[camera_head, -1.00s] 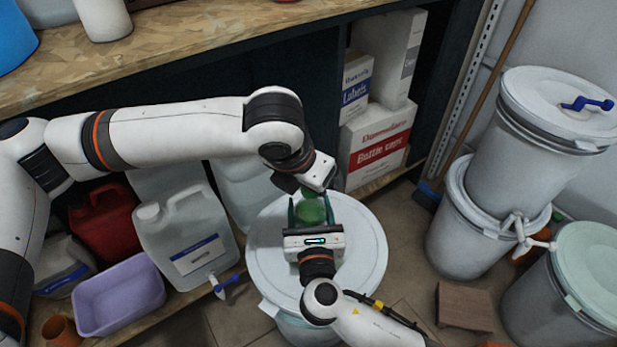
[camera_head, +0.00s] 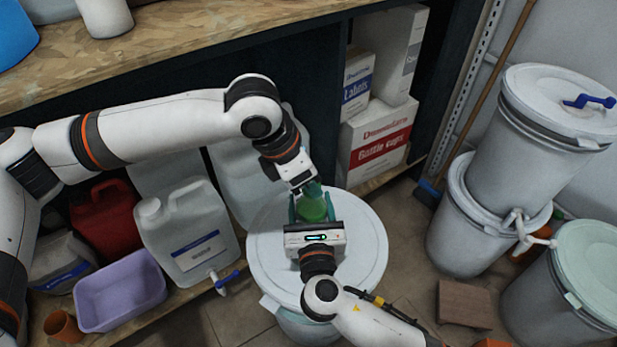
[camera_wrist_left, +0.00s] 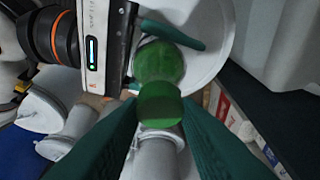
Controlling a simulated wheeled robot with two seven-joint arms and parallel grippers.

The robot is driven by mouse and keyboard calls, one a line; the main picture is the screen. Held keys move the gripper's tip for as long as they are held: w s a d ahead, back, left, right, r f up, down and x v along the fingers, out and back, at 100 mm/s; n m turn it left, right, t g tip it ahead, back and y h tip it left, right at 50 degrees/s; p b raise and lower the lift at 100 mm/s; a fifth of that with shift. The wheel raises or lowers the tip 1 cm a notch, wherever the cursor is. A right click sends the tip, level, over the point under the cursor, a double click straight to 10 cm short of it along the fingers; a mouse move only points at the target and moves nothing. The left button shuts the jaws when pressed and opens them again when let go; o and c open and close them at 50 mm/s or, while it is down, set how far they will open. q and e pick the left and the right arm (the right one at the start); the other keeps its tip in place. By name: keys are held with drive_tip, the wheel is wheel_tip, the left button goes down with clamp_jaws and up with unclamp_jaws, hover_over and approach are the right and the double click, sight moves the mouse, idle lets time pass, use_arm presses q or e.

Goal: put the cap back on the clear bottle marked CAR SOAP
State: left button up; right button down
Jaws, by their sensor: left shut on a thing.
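A bottle with green contents (camera_head: 312,209) is over the white drum lid, between the fingers of my right gripper (camera_head: 312,200), which looks shut on it. Its marking is not legible. My left gripper (camera_head: 309,187) comes in from the upper left, right at the top of the bottle. In the left wrist view, its two green fingers are shut on a small green cap (camera_wrist_left: 160,103). The rounded green bottle (camera_wrist_left: 158,62) shows just beyond the cap. I cannot tell whether cap and bottle touch.
The white drum (camera_head: 262,255) is below both grippers. A white jug (camera_head: 188,235), red jug (camera_head: 105,220) and lilac tub (camera_head: 120,293) stand at left. Boxes (camera_head: 377,145) are on the shelf behind. Stacked drums (camera_head: 545,130) stand at right.

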use_arm(q)
drive_tip(key=o, duration=0.9)
drive_tip(key=shift+r, duration=2.25)
